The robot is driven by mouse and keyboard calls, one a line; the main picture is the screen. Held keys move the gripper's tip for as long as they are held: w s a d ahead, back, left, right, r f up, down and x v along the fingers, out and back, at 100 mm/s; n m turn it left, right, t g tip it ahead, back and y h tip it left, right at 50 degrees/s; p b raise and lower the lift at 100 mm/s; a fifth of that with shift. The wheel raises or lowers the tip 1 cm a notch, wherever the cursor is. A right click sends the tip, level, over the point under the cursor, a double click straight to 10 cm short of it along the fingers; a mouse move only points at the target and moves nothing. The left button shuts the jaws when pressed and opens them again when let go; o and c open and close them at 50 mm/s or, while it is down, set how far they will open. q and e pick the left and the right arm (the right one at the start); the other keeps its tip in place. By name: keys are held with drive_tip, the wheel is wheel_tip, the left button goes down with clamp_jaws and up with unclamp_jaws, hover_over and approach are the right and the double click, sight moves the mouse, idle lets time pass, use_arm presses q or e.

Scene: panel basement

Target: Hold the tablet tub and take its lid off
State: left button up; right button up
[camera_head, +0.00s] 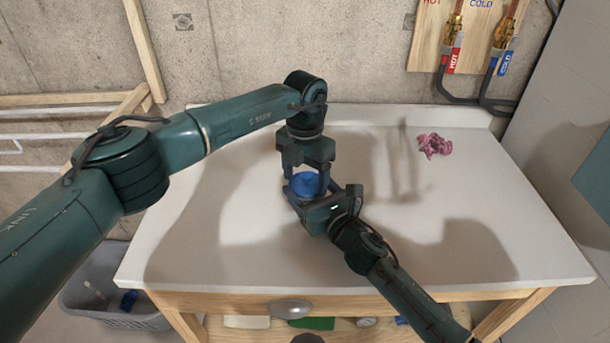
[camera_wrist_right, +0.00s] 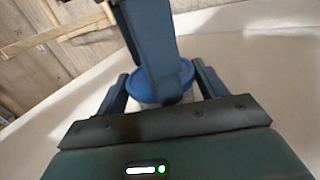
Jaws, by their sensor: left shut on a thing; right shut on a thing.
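The tablet tub stands near the middle of the white worktop, its blue lid (camera_head: 306,184) on top. The lid also shows in the right wrist view (camera_wrist_right: 184,82), partly behind a finger of my left gripper. The tub's body is mostly hidden by the lid and my grippers. My left gripper (camera_head: 306,177) points down from above and is shut on the lid, a finger on each side. My right gripper (camera_head: 322,190) comes in low from the front right, its fingers shut around the tub below the lid. Whether the lid is loose cannot be told.
A crumpled pink cloth (camera_head: 434,145) lies at the back right of the worktop (camera_head: 455,215). Hot and cold pipes (camera_head: 478,55) hang on the wall behind. A grey basket (camera_head: 110,300) stands below at the left.

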sight(306, 177)
use_arm(q)
drive_tip(key=shift+d+r, duration=0.1)
drive_tip(key=shift+r, duration=1.1)
use_arm(e)
drive_tip(key=shift+d+f, duration=0.1)
drive_tip(key=shift+f, duration=0.35)
use_arm(q)
drive_tip(key=shift+d, duration=0.1)
clamp_jaws()
drive_tip(key=shift+r+g+h, duration=0.35)
drive_tip(key=shift+g+h, duration=0.05)
drive_tip(key=shift+h, duration=0.3)
use_arm(e)
drive_tip(key=shift+r, duration=0.1)
use_arm(q)
drive_tip(key=shift+s+d, duration=0.1)
use_arm(e)
drive_tip(key=shift+r, duration=0.1)
use_arm(q)
drive_tip(key=shift+a+r+t+y, duration=0.25)
drive_tip(key=shift+r+t+y, duration=0.2)
drive_tip(key=shift+y, duration=0.25)
